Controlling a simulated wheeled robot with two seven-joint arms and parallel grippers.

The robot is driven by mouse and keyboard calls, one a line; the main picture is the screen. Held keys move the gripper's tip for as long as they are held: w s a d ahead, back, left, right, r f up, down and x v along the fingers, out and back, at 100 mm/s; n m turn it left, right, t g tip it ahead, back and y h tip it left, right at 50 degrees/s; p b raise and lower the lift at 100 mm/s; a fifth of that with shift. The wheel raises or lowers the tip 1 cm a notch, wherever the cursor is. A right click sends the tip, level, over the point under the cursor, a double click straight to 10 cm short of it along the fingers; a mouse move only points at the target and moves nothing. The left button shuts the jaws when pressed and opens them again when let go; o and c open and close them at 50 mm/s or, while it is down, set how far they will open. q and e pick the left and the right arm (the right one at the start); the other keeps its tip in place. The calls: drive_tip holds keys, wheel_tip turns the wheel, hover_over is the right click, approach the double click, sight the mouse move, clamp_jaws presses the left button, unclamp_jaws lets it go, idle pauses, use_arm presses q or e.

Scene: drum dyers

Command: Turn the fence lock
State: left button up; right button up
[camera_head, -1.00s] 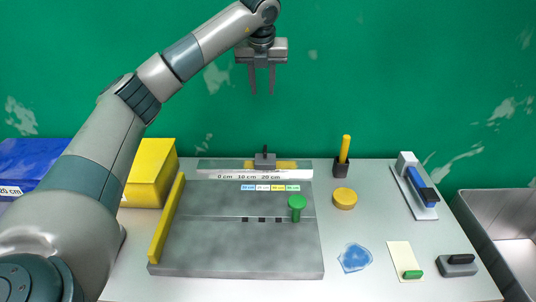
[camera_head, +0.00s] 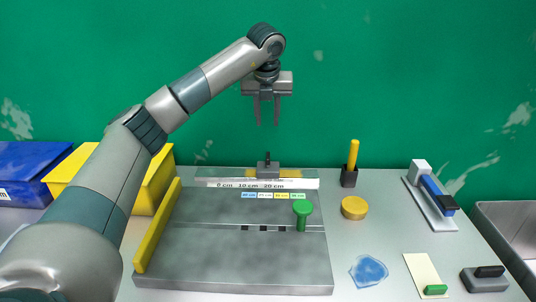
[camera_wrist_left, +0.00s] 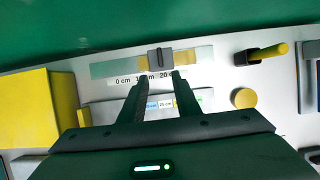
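A dark grey block with a small upright lever (camera_head: 267,167) sits on the rail at the back of the grey board (camera_head: 230,262); I take it for the fence lock. It also shows in the wrist view (camera_wrist_left: 161,58), its ridge running along the picture's height. My left gripper (camera_head: 267,122) points down above the block, apart from it. Its fingers are open with nothing between them; they show in the wrist view (camera_wrist_left: 160,77) just short of the block. A ruler strip (camera_head: 255,184) lies in front of the block. My right gripper is not in view.
A green knob (camera_head: 302,208) stands on the board. A yellow bar (camera_head: 158,225) runs along its left edge. A yellow bin (camera_head: 160,180) stands left. A pen holder (camera_head: 349,177), a yellow disc (camera_head: 354,207) and a blue stapler-like tool (camera_head: 437,193) are on the right.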

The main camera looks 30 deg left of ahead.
sight(268, 155)
use_arm(q)
drive_tip(key=shift+f, duration=0.15)
